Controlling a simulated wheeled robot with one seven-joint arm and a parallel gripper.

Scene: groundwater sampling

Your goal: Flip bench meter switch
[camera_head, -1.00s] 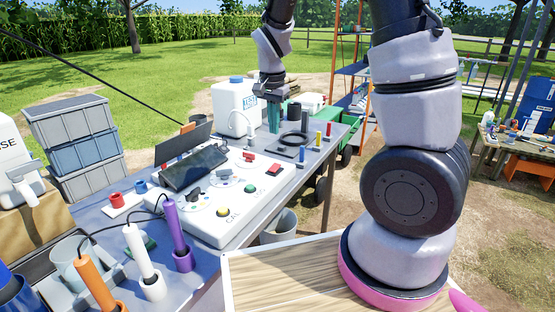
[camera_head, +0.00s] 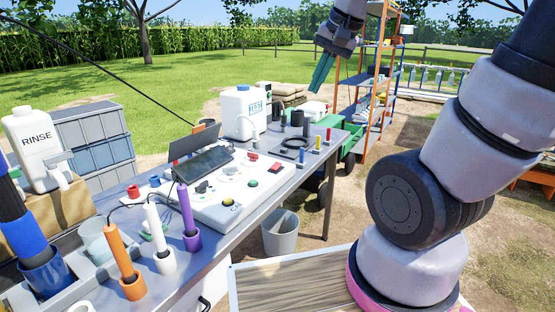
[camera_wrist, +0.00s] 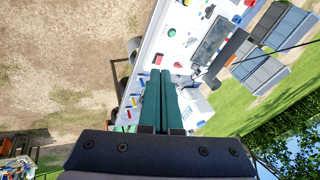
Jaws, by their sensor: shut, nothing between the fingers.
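The bench meter is a white sloped console (camera_head: 225,207) with a dark screen (camera_head: 204,164), dials, coloured buttons and red switch-like parts, standing on the long bench. A red piece (camera_head: 275,168) sits at its right end and a green button (camera_head: 253,183) is nearer the front. I cannot tell which part is the task's switch or its position. My gripper (camera_head: 319,84) is raised above and beyond the bench's far right end, apart from the meter. Its teal fingers are together and empty. In the wrist view the fingers (camera_wrist: 161,74) point toward the bench, with the console (camera_wrist: 187,18) beyond them.
White, orange and purple probes (camera_head: 186,211) stand at the bench's near end. A TEST jug (camera_head: 245,113) stands behind the meter and a RINSE jug (camera_head: 36,150) at left. A grey bucket (camera_head: 280,232) is below the bench. Air around my gripper looks clear.

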